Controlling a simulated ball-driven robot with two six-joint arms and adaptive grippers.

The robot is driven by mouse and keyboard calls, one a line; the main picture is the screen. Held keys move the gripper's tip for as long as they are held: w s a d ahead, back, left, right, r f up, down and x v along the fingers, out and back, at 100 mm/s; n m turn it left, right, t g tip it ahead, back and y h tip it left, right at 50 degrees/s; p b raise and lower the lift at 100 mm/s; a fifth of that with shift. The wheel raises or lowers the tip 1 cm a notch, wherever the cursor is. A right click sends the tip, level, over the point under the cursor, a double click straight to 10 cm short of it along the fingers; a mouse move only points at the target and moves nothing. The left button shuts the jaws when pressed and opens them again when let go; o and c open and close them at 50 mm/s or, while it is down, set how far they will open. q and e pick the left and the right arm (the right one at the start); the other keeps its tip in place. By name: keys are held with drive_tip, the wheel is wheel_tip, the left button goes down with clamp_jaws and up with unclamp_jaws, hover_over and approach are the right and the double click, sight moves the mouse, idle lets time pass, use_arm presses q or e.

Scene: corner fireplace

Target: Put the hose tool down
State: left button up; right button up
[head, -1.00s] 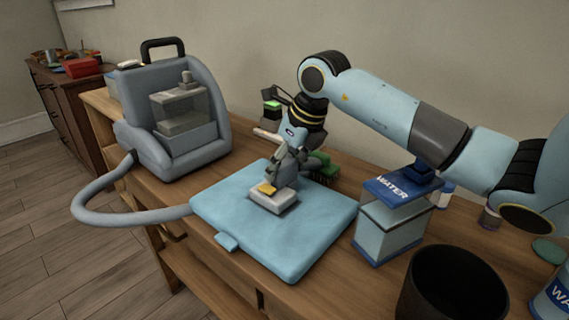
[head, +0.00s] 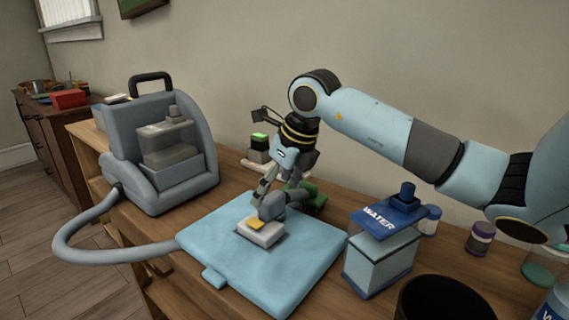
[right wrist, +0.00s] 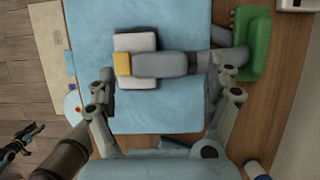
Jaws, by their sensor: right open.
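The hose tool, with a white head (head: 262,234), a yellow patch and a grey handle, lies on the light blue mat (head: 310,262). In the right wrist view the white head (right wrist: 135,42) and grey handle (right wrist: 165,65) lie across the mat, the handle pointing right. My right gripper (head: 268,190) is just above the handle. The right wrist view shows its fingers (right wrist: 165,92) spread wide and open, with the handle free between them. A dark claw-like part, seemingly my left gripper (right wrist: 18,146), is at the lower left there; its jaws are unclear.
A grey cleaning machine (head: 160,150) stands at the left, its grey hose (head: 90,255) looping to the mat. A green item (head: 314,200) lies behind the tool. A water box (head: 380,250) and a black bin (head: 455,300) stand right. The mat's front is clear.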

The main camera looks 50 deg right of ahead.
drive_tip(key=v, duration=0.9)
drive_tip(key=shift+p, duration=0.35)
